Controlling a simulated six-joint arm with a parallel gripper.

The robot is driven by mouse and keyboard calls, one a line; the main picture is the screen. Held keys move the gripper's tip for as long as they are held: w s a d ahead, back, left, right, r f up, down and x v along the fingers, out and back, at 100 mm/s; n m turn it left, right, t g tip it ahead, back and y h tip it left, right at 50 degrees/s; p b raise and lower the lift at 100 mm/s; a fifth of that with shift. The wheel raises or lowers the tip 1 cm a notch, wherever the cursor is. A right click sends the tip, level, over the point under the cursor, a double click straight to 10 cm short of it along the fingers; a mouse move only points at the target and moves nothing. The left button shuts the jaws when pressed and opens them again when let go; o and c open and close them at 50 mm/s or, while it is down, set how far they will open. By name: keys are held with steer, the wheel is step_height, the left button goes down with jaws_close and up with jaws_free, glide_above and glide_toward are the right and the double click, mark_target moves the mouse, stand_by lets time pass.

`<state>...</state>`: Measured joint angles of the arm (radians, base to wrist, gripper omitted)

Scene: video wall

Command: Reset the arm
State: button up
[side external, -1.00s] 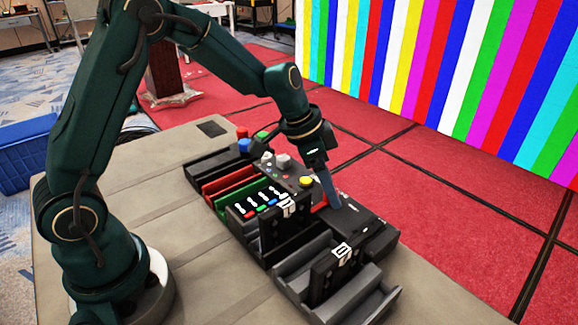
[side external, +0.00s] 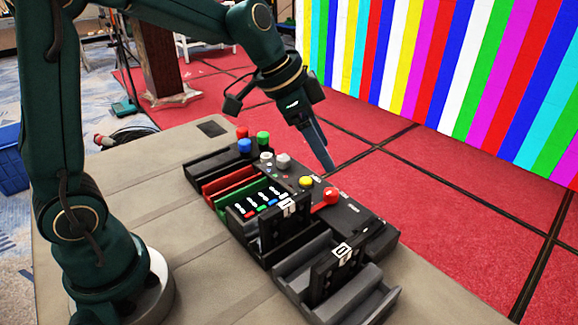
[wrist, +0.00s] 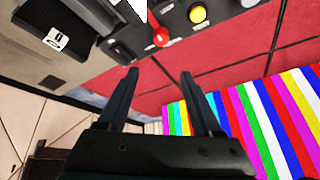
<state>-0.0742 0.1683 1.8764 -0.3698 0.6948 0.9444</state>
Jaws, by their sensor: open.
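My gripper (side external: 321,150) is raised above the far edge of the control panel (side external: 350,222) in the side view, with its fingers pointing down and to the right. In the wrist view the two dark fingers (wrist: 161,88) are apart with nothing between them. The gripper is clear of the panel. A red lever knob (side external: 331,196) stands on the panel below the gripper, with a yellow button (side external: 305,182) beside it. The red knob (wrist: 161,37) and yellow button (wrist: 198,14) also show at the top of the wrist view.
Black trays with red and green slots (side external: 230,183) and two upright plates marked with digits (side external: 335,268) stand on the grey table (side external: 170,210). Green, blue, red and white knobs (side external: 263,138) sit at the panel's far end. A striped video wall (side external: 450,80) stands behind red flooring.

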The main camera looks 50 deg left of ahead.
steer(key=s+a+n+y, duration=0.2)
steer(key=s+n, duration=0.5)
steer(key=s, duration=1.1)
steer(key=shift+s+r+t, duration=0.2)
steer(key=shift+s+t, duration=0.1)
steer(key=shift+s, duration=0.05)
steer(key=shift+a, duration=0.1)
